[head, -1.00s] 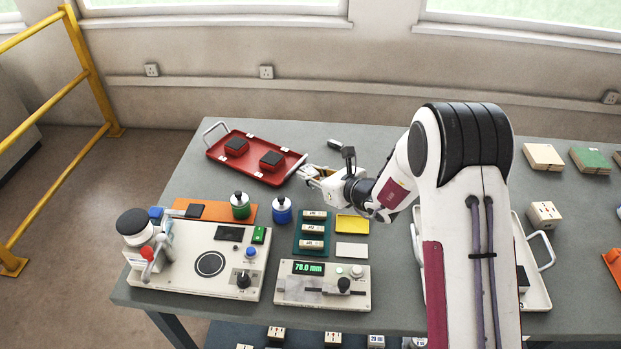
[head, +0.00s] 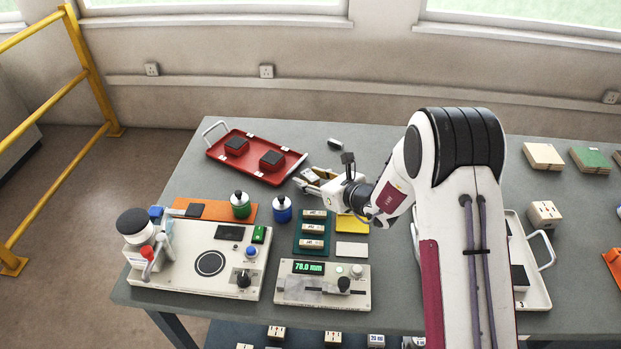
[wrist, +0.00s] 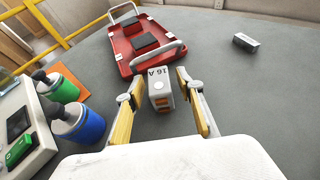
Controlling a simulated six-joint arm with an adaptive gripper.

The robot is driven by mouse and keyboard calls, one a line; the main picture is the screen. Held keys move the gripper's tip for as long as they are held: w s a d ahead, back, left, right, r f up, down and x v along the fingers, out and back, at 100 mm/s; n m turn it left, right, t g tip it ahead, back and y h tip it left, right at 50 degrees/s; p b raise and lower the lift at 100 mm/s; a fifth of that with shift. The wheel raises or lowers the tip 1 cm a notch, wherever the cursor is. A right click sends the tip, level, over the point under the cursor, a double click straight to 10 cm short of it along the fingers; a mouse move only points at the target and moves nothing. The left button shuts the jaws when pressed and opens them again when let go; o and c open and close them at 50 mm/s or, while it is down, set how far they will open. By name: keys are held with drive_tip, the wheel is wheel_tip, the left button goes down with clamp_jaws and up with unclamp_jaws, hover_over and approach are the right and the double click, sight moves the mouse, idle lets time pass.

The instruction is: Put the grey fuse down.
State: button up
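The grey fuse (wrist: 160,92), a pale grey block marked "16 A" with orange at its near end, is between my gripper's fingers in the wrist view. My gripper (wrist: 159,84) is open, with a visible gap on each side of the fuse. The fuse appears to be at the grey tabletop (wrist: 225,85), just in front of the red tray. In the head view my gripper (head: 308,180) is low over the table, right of the tray's near corner; the fuse is hard to make out there.
The red tray (head: 222,158) holds two dark-topped red blocks. A small dark grey piece (head: 335,144) lies behind my gripper. Green (head: 240,208) and blue (head: 282,212) bottles stand to the front left. A yellow pad (head: 350,226) lies in front.

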drive_tip(key=shift+r, duration=0.15)
drive_tip(key=shift+v, duration=6)
drive_tip(key=shift+s+a+r+n, duration=0.25)
drive_tip(key=shift+r+n, duration=0.05)
drive_tip(key=shift+r, duration=0.1)
drive_tip(key=s+a+r+n+g, duration=0.1)
drive_tip(key=s+r+n+g, duration=0.2)
drive_tip(key=s+r+n, duration=0.55)
drive_tip(key=s+a+r+n+g, duration=0.2)
drive_tip(key=s+r+n+g, duration=0.3)
drive_tip(key=s, duration=0.7)
drive_tip(key=s+d+r+n+t+h, duration=0.1)
drive_tip(key=s+d+n+h, duration=0.3)
drive_tip(key=d, duration=0.6)
drive_tip(key=s+d+r+n+t+h, duration=0.1)
drive_tip(key=s+d+n+t+h, duration=0.2)
drive_tip(key=s+d+n, duration=0.6)
drive_tip(key=shift+s+d+r+h, duration=0.2)
drive_tip(key=shift+s+d+h, duration=0.2)
drive_tip(key=shift+s+h, duration=0.65)
